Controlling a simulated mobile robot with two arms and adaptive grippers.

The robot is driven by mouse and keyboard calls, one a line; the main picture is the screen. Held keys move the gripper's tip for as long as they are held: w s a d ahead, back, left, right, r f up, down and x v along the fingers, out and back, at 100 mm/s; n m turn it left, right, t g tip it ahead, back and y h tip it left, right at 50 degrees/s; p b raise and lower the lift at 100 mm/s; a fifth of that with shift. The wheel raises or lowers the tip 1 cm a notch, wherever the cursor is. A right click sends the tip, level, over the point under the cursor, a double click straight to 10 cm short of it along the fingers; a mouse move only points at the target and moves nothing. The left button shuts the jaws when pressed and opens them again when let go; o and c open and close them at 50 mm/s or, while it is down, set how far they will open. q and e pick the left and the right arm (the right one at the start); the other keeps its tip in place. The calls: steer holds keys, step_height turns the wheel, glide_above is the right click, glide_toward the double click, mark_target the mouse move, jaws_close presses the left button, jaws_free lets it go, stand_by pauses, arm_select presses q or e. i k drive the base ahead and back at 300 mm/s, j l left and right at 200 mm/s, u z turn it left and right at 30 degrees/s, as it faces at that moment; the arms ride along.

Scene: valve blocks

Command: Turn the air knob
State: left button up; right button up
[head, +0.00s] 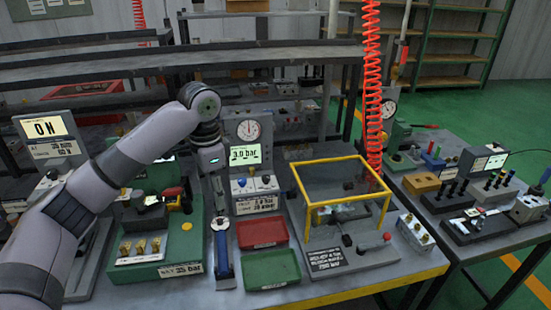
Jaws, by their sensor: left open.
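A grey gauge panel (234,133) stands upright at the middle of the bench, with a round dial (248,130) and a lit display (246,155) that appears to read 3.0 bar. Below it is a white and blue control box (254,187) with small knobs on top. I cannot tell which one is the air knob. My left arm comes in from the left, and my left gripper (214,172) points down just left of the panel and box. It is open, and I see nothing between its fingers. My right gripper is out of view.
A red tray (262,233) and a green tray (271,270) lie in front of the box. A yellow frame guard (342,208) stands right of them. A green valve fixture (184,245) is at left. A red coiled hose (371,90) hangs behind the guard.

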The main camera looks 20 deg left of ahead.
mark_target(266, 178)
steer(key=i, duration=1.05)
